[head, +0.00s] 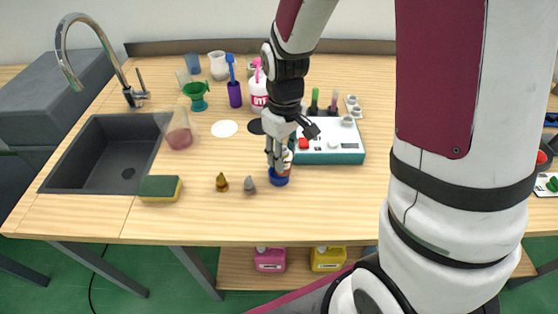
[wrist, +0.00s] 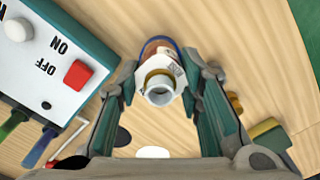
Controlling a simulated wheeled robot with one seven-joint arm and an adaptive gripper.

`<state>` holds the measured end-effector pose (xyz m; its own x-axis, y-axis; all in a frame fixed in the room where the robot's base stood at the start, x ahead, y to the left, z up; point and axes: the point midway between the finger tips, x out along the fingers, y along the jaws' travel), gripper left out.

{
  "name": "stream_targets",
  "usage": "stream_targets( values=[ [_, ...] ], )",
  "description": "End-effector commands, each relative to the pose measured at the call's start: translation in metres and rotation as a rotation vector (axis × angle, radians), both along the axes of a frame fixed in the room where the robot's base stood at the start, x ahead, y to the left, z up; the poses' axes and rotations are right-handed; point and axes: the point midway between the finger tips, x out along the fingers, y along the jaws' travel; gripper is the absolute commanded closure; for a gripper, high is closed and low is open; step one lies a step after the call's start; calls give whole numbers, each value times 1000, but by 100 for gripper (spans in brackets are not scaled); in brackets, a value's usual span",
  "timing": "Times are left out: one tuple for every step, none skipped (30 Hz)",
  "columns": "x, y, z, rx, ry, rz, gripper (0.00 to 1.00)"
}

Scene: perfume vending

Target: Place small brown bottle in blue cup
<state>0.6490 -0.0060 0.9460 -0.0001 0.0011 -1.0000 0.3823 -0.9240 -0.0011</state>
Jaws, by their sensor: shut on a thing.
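The small brown bottle (wrist: 160,85) has a white label and a pale open neck. It stands between my gripper's fingers (wrist: 161,72) in the wrist view, neck toward the camera. In the head view my gripper (head: 279,158) points down and is shut on the bottle (head: 288,161), which is partly hidden by the fingers. The blue cup (head: 279,179) is directly below the fingertips on the table. The bottle's lower end is at the cup; a blue rim (wrist: 168,41) shows around its base in the wrist view. How deep it sits I cannot tell.
A teal and white device (head: 330,155) with a red switch stands close to the right. A brown cone-shaped piece (head: 222,183) and a grey one (head: 249,186) are to the left. A sponge (head: 160,189), flask (head: 179,132) and sink (head: 105,152) lie further left.

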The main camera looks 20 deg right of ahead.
Motion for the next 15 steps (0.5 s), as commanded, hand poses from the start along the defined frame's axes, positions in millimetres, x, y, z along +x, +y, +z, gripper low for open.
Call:
stream_targets(
  values=[
    [5, 3, -1, 0, 1, 1, 94],
    [8, 4, -1, 0, 0, 1, 94],
    [10, 5, -1, 0, 0, 1, 94],
    [11, 5, -2, 0, 0, 0, 94],
    [11, 6, -3, 0, 1, 0, 94],
    [11, 6, -6, 0, 3, 0, 94],
    [11, 6, -10, 0, 4, 0, 94],
    [11, 6, -14, 0, 4, 0, 94],
    [10, 6, -20, 0, 5, 0, 94],
    [11, 6, -24, 0, 4, 0, 94],
    [11, 6, -28, 1, 4, 0, 94],
    [11, 6, -32, 1, 4, 0, 94],
    [11, 6, -34, 0, 2, 0, 94],
    [11, 6, -36, 1, 1, 0, 94],
    [11, 6, -37, 1, 0, 0, 94]
  ],
)
